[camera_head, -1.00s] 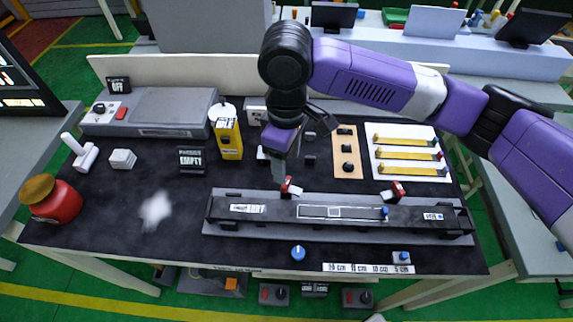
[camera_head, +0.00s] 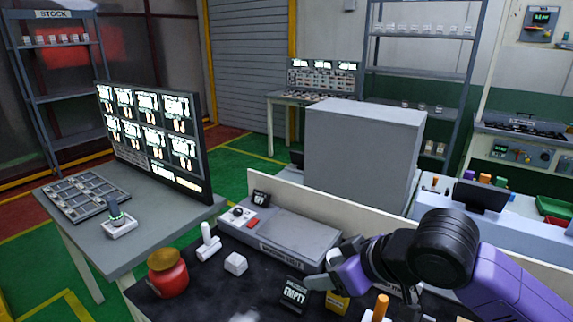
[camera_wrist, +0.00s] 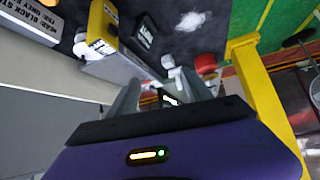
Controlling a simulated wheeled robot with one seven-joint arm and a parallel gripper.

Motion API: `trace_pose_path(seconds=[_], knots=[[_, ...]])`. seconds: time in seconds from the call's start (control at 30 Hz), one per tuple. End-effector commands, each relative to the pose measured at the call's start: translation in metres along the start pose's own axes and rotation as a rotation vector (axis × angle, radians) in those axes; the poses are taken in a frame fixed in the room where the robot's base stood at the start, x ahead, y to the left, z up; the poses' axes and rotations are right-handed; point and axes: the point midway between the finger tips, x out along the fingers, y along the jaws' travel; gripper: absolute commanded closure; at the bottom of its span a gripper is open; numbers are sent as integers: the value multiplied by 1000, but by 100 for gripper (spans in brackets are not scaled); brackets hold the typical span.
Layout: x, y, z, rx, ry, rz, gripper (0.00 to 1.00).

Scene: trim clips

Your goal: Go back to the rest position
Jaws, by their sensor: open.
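My gripper (camera_head: 326,268) is in the lower middle of the head view, raised over the dark workbench top and pointing left, with my purple arm coming in from the lower right. In the wrist view my gripper's two grey fingers (camera_wrist: 160,88) stand apart, and I see nothing held between them. Behind them, bench items show tilted and at a distance. The track with the red clips is outside the head view.
The bench holds a red pot (camera_head: 168,278), a white block (camera_head: 235,264), a grey flat machine (camera_head: 290,238), an EMPTY sign (camera_head: 294,294) and a yellow container (camera_head: 337,303). A large monitor (camera_head: 150,135) stands on the left table. Open green floor lies behind it.

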Motion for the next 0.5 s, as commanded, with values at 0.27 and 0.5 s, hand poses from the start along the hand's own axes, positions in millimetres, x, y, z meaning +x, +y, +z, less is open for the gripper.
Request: trace_pose_path(seconds=[0.27,0.5], knots=[[-36,-40,-114,84,595,-48,42],[-89,-35,-139,228,976,15,42]])
